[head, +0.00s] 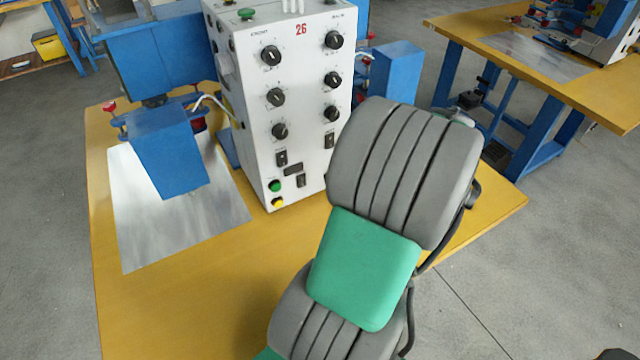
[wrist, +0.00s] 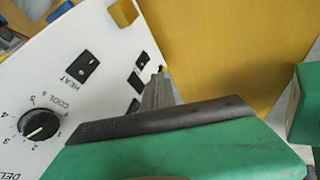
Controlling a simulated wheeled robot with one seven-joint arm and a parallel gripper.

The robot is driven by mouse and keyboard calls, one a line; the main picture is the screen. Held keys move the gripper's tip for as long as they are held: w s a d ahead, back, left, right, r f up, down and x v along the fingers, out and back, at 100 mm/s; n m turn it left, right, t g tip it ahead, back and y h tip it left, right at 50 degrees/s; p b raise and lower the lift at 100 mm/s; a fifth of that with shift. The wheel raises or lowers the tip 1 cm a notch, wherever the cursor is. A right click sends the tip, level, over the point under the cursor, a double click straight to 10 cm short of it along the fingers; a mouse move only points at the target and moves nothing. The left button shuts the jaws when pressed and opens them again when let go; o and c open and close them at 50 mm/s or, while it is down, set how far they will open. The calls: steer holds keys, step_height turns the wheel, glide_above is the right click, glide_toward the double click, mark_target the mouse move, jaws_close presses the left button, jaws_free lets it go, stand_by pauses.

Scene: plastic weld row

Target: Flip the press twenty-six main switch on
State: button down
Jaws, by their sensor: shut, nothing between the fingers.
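The white control box (head: 285,110) marked 26 stands on the yellow bench. Its front has dark rocker switches low down: one on the left (head: 281,158), one on the right (head: 329,140) and a lower one (head: 301,181) under a dark window. Their labels are too small to read here, so I cannot tell which is the main switch. In the wrist view a switch labelled HEAT (wrist: 82,70) shows, with several dark panel parts (wrist: 135,82) beside my gripper. My gripper (wrist: 158,74) is shut and empty, its tip close to the panel; contact is unclear. My arm hides it in the head view.
Knobs fill the upper panel; one knob (wrist: 39,125) shows near the HEAT switch. A green button (head: 274,185) and a yellow button (head: 278,202) sit at the lower left. Blue press parts (head: 168,150) stand left of the box. The bench front (head: 200,300) is clear.

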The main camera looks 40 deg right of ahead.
steer(key=shift+v, duration=1.2)
steer(key=shift+w, duration=0.1)
steer(key=w+a+m+g, duration=0.2)
steer(key=w+a+m, duration=0.3)
steer(key=a, duration=0.7)
steer(key=s+a+m+g+h, duration=0.1)
steer(key=s+a+m, duration=0.3)
steer(key=a+m, duration=0.5)
steer(key=a+h, duration=0.1)
steer(key=a, duration=0.6)
steer(key=shift+a+r+g+h, duration=0.15)
steer(key=shift+r+g+h, duration=0.15)
steer(key=shift+h, duration=0.1)
steer(key=shift+s, duration=0.1)
